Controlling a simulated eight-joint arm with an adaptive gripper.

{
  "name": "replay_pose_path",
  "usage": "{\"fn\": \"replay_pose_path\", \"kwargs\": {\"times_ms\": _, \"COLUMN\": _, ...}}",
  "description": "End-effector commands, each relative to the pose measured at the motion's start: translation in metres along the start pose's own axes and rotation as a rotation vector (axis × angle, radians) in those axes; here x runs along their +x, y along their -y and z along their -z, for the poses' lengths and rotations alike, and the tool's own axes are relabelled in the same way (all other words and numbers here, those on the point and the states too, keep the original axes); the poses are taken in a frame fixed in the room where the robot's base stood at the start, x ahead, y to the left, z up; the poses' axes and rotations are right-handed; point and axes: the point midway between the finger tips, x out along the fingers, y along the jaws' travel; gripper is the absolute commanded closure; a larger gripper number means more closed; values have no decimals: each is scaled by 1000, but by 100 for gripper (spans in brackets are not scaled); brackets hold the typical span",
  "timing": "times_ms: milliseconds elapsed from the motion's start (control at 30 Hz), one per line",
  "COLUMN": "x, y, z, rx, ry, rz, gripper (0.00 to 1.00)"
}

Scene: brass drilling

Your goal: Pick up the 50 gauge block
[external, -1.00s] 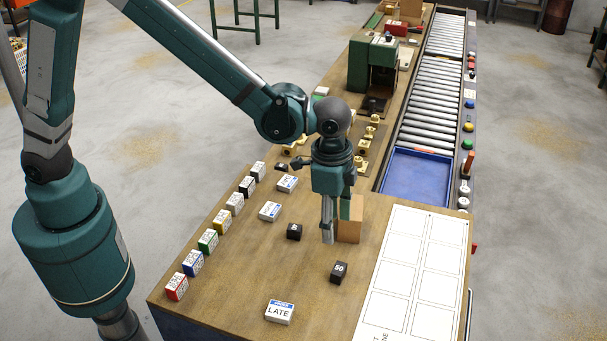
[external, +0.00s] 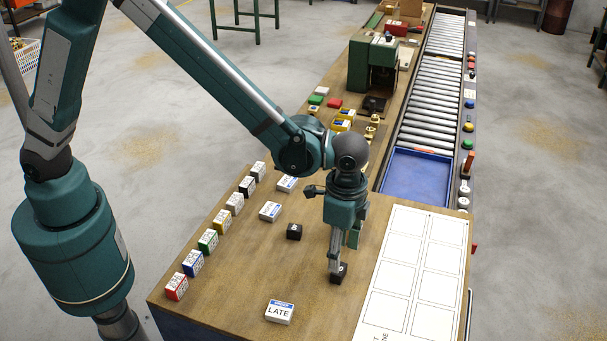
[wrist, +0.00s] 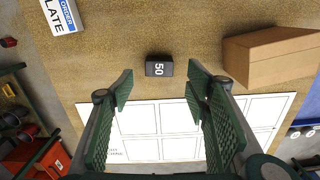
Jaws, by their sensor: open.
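The 50 gauge block (wrist: 158,66) is a small black block with a white "50" on top. It lies on the wooden bench, and in the wrist view it sits just beyond my fingertips, roughly centred between them. In the external view my gripper (external: 334,268) points down, right over or close behind the block; the exact height gap is unclear.
A second black block (external: 294,231) lies to the left. A white "LATE" block (external: 279,311) is nearer the front. A brown box (wrist: 270,58) stands close at right in the wrist view. A white grid sheet (external: 418,270) lies to the right, and coloured blocks line the left edge.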

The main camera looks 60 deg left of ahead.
Motion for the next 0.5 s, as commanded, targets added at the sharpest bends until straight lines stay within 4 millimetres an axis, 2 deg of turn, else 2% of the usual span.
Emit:
{"fn": "replay_pose_path", "kwargs": {"times_ms": 233, "x": 18, "y": 0, "z": 0, "rx": 0, "ry": 0, "rz": 0, "gripper": 52}}
{"fn": "replay_pose_path", "kwargs": {"times_ms": 500, "x": 20, "y": 0, "z": 0, "rx": 0, "ry": 0, "rz": 0, "gripper": 52}}
